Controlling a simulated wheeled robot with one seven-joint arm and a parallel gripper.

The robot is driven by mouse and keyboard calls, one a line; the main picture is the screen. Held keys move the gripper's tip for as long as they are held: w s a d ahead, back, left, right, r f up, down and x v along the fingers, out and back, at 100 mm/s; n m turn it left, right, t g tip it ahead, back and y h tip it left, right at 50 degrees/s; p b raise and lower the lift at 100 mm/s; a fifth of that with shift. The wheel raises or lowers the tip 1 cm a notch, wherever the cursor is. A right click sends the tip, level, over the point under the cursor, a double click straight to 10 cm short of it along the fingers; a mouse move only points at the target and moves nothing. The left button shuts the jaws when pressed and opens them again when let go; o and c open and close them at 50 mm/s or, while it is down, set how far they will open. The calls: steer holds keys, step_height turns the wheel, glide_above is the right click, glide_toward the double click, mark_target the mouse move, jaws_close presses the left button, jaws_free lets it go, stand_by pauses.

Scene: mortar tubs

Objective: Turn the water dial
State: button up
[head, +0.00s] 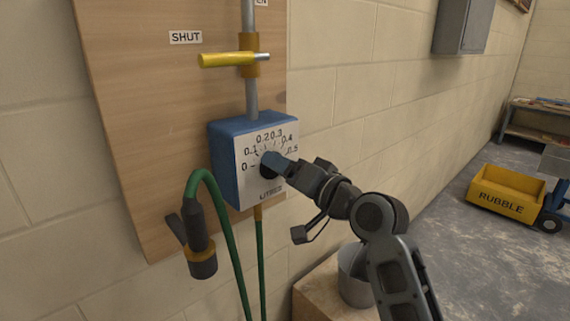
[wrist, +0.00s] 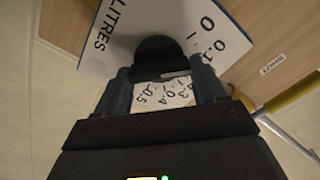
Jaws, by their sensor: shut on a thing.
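The water dial is a dark round knob on the white face of a blue box (head: 226,165), marked from 0 to 0.5 with LITRES below. In the head view the knob (head: 268,165) is partly covered by my gripper (head: 277,161). In the wrist view the knob (wrist: 160,52) sits between the two blue fingers of my gripper (wrist: 161,79), which are shut on it. The wrist view shows the dial face (wrist: 120,28) turned, with its numbers partly hidden. Which number the knob points to cannot be told.
A yellow lever (head: 226,59) sits on the pipe above the box, beside a SHUT label (head: 185,37). A green hose (head: 226,226) with a dark nozzle (head: 197,232) hangs at the left. A metal pot (head: 355,277) stands below my arm. A yellow RUBBLE cart (head: 503,193) is at the right.

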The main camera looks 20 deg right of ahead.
stand_by(0.4)
steer(key=o, duration=1)
steer(key=shift+o, duration=0.2)
steer(key=b+v, duration=0.1)
steer(key=v, duration=0.6)
steer(key=shift+s+d, duration=0.15)
steer(key=shift+s, duration=0.2)
